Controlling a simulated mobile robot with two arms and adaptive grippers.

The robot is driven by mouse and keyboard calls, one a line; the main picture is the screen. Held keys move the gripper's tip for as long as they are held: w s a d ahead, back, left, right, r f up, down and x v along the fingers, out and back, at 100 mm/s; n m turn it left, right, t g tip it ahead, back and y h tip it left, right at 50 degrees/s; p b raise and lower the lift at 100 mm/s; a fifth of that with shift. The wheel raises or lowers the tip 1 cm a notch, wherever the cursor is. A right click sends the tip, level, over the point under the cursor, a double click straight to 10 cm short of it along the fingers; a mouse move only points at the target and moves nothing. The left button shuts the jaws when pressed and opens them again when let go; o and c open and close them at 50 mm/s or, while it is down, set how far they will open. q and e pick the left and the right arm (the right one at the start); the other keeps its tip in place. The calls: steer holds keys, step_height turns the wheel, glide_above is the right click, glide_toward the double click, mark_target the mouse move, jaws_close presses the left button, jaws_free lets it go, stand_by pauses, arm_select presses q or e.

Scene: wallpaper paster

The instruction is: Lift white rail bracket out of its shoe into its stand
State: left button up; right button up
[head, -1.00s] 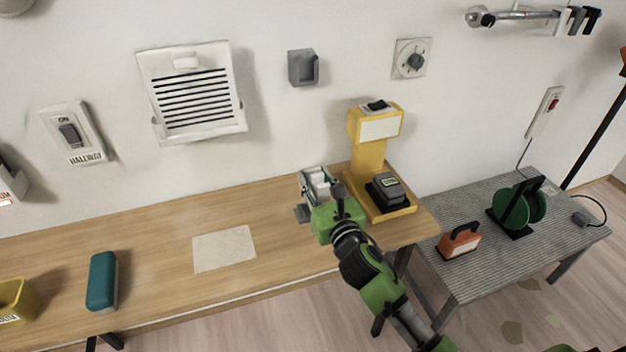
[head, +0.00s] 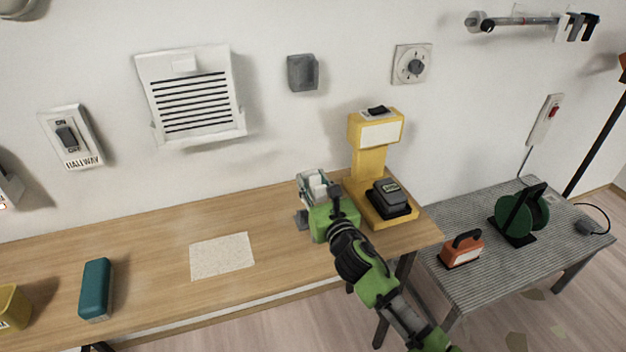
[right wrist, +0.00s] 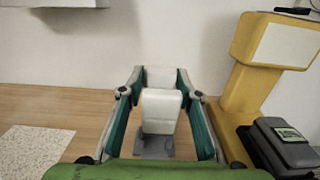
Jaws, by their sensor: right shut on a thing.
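The white rail bracket (head: 316,181) is a pale block between the fingers of my right gripper (head: 313,185), over the back right of the wooden bench. The right wrist view shows the bracket (right wrist: 160,112) upright between the two teal-lined fingers (right wrist: 160,85), which are shut on it. A grey shoe (right wrist: 153,148) lies on the bench below the bracket; in the head view it shows in part (head: 301,218) beside the gripper. I cannot tell whether the bracket's bottom is clear of the shoe. I cannot tell which thing is the stand. My left gripper is not in view.
A yellow post (head: 369,162) with a dark grey block (head: 388,198) on its base stands close right of my gripper. A speckled sheet (head: 222,255) and teal block (head: 96,288) lie left on the bench (head: 150,250). A grey holder (head: 302,72) is on the wall.

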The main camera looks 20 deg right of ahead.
step_height(320, 180, down, 4)
steer(key=shift+r+b, duration=0.25)
steer(key=shift+b, duration=0.9)
steer(key=shift+p, duration=0.4)
stand_by(0.7)
steer(key=shift+f+b, duration=1.55)
steer(key=shift+f, duration=0.25)
steer(key=shift+f, duration=0.15)
steer(key=shift+f, duration=0.1)
steer(key=o, duration=1.2)
steer(key=shift+o, duration=0.3)
